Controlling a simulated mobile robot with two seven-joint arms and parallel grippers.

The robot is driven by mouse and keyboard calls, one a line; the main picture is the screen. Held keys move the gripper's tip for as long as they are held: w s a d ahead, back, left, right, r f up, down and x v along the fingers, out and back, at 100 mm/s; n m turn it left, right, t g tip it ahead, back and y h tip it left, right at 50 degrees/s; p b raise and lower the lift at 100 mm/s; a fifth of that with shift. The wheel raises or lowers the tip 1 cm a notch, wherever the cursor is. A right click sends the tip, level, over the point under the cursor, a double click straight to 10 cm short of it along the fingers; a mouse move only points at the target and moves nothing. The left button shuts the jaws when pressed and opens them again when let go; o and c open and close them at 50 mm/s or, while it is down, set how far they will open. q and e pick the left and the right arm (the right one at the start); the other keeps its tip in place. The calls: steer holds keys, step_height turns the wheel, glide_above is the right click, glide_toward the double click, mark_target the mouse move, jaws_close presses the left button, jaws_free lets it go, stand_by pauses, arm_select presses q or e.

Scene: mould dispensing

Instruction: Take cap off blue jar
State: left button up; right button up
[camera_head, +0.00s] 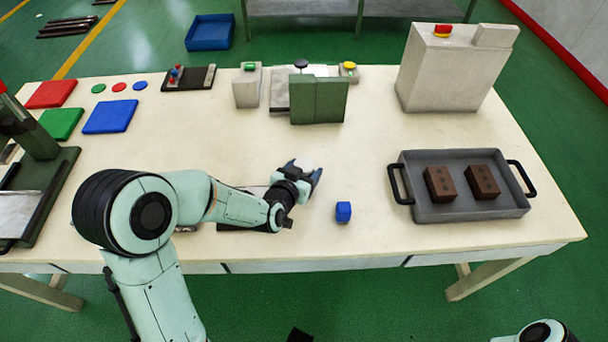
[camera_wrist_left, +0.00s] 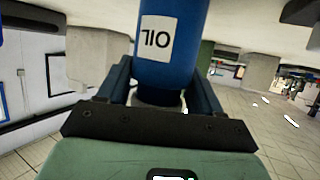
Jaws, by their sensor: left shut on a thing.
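In the left wrist view the blue jar (camera_wrist_left: 172,45) stands large between the fingers of my left gripper (camera_wrist_left: 160,88). Its white label reads upside down in this picture. A pale, narrower end of the jar lies towards the palm; I cannot make out the cap clearly. In the head view my left gripper (camera_head: 305,176) is above the table's front middle, shut on the jar, which is mostly hidden there. A small blue block-like piece (camera_head: 343,212) sits on the table to its right, apart from it.
A grey tray (camera_head: 406,170) with black handles holds two brown blocks (camera_head: 482,181) at the right. A green block-shaped fixture (camera_head: 318,101) and a grey box (camera_head: 450,70) stand at the back. Coloured plates lie at the back left. The table's middle right is clear.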

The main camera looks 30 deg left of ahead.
arm_select(q)
steer(key=shift+r, duration=0.15)
step_height(320, 180, up, 10)
steer(key=shift+f+p, duration=0.25)
steer(key=shift+p, duration=0.95)
step_height(320, 180, up, 10)
steer(key=p, duration=0.4)
steer(key=shift+r+p, duration=0.15)
steer(key=shift+p, duration=0.15)
arm_select(e)
steer(key=w+r, duration=0.4)
steer(key=r, duration=0.4)
steer(key=shift+t, duration=0.3)
arm_select(q)
steer(key=o, duration=0.6)
steer(key=c, duration=0.8)
steer(key=shift+c, duration=0.2)
